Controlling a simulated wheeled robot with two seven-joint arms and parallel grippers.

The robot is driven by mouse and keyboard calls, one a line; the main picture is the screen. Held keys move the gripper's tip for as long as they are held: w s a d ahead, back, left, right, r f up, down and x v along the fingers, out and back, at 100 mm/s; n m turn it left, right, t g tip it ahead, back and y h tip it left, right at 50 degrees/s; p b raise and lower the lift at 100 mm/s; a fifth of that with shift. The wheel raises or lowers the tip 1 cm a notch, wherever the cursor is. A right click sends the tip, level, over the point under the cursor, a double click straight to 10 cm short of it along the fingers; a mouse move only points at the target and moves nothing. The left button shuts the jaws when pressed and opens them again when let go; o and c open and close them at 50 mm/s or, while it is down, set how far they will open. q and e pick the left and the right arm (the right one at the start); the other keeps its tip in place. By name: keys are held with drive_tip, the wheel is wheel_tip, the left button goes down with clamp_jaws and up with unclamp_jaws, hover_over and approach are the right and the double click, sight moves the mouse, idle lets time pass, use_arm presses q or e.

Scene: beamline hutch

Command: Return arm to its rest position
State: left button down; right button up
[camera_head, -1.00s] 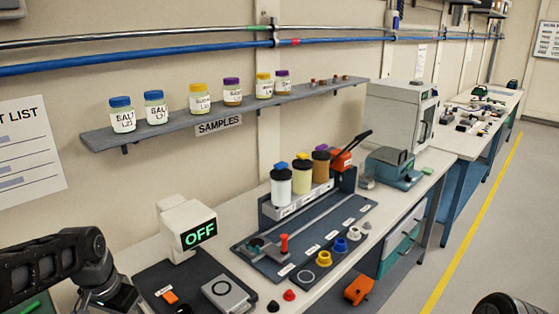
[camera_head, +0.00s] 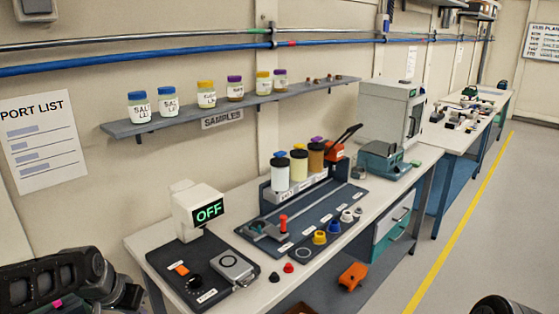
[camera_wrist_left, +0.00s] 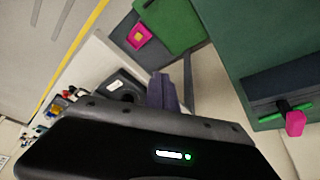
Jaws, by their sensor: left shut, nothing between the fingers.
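My left arm (camera_head: 55,280) is folded at the lower left of the head view, left of the bench. Its gripper is hidden in that view. In the left wrist view, the left gripper (camera_wrist_left: 160,80) shows as two dark purple-grey fingers, shut together with nothing between them. They point away over a black wrist housing (camera_wrist_left: 150,150) with a small lit display. A dark rounded piece of my right arm (camera_head: 497,305) shows at the bottom right; its gripper is out of view.
The bench (camera_head: 130,245) carries an OFF display box (camera_head: 195,207), a dark pad, bottles in a rack and a grey instrument (camera_head: 390,112). A shelf (camera_head: 120,129) holds several jars. In the wrist view, green panels (camera_wrist_left: 275,50) stand upper right. Floor on the right is clear.

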use_arm(q)
drive_tip(key=s+d+f+n+h, duration=0.1)
drive_tip(key=d+f+n, duration=0.1)
drive_tip(key=d+f, duration=0.7)
drive_tip(key=s+d+f+n+h, duration=0.2)
drive_tip(key=d+f, duration=0.6)
drive_tip(key=f, duration=0.4)
drive_tip(key=s+d+f+g, duration=0.1)
drive_tip(key=s+d+f, duration=0.2)
drive_tip(key=s, duration=0.3)
drive_tip(key=s+d+f+m+g, duration=0.1)
drive_tip(key=s+d+f, duration=0.3)
drive_tip(key=s+d, duration=0.1)
drive_tip(key=s+d+f+m+g, duration=0.1)
drive_tip(key=s+d+f, duration=0.3)
drive_tip(key=s, duration=0.4)
drive_tip(key=shift+d+g+h, duration=0.25)
drive_tip(key=shift+g+h, duration=0.05)
drive_tip(key=shift+g, duration=0.3)
